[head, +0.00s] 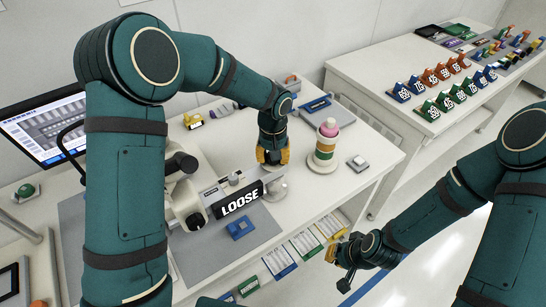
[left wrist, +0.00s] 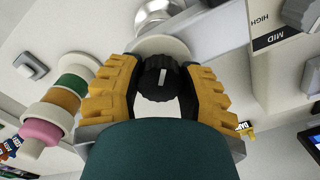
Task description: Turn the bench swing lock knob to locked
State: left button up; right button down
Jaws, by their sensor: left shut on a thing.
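The black lock knob (left wrist: 158,78) with a white pointer line shows in the left wrist view, between the yellow fingers of my left gripper (left wrist: 155,92). The pointer line runs roughly up and down in that picture. In the head view my left gripper (head: 272,156) points down at the bonder's right end, and its fingers hide the knob. A black sign reading LOOSE (head: 237,201) is on the bonder's front beside it. My right gripper (head: 338,265) hangs low in front of the bench, away from the knob; its finger opening is unclear.
A stack of coloured rings with a pink top (head: 327,142) stands close to the right of my left gripper. A blue block (head: 240,228) lies in front of the sign. A monitor (head: 45,125) stands at left. A second table (head: 375,78) holds numbered blocks.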

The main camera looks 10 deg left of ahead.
pick_arm(q)
jog(key=m, duration=0.5)
jog(key=shift+m, duration=2.6)
jog(key=o, duration=1.2)
notch_tip(320, 180, up, 12)
